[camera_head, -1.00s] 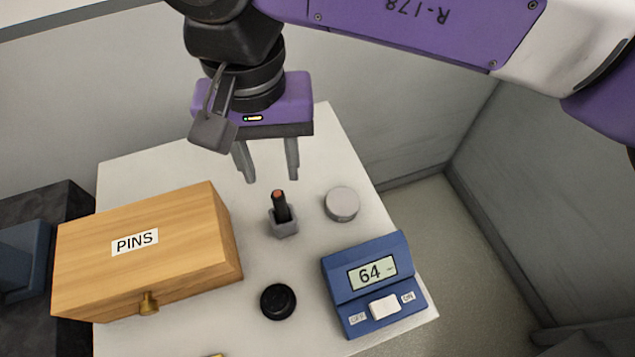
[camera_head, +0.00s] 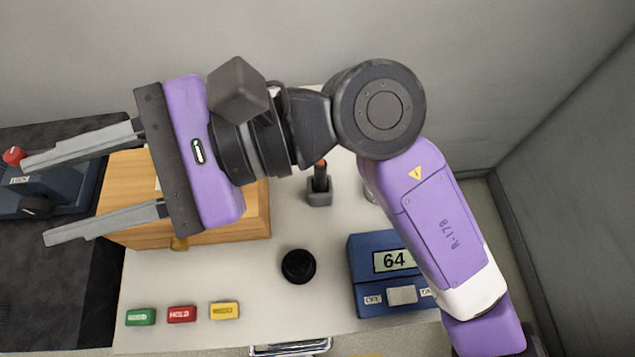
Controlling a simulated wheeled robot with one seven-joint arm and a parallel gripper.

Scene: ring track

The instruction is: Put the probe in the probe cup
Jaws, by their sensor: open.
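The probe (camera_head: 320,176) stands upright in a small grey square cup (camera_head: 319,193) on the white table, its orange-brown tip showing and its dark body partly inside the cup. My gripper (camera_head: 42,200) is open and empty at the left of the picture, well away from the probe, with its fingers pointing left. My own wrist and arm pass just above the probe in the picture and hide part of the table behind it.
The wooden pins box (camera_head: 258,220) is partly behind my gripper. A black round knob (camera_head: 299,266), a blue meter reading 64 (camera_head: 368,300) and green (camera_head: 140,317), red (camera_head: 181,314) and yellow (camera_head: 224,310) blocks are on the table (camera_head: 260,335). A blue device (camera_head: 55,190) stands on the dark surface at left.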

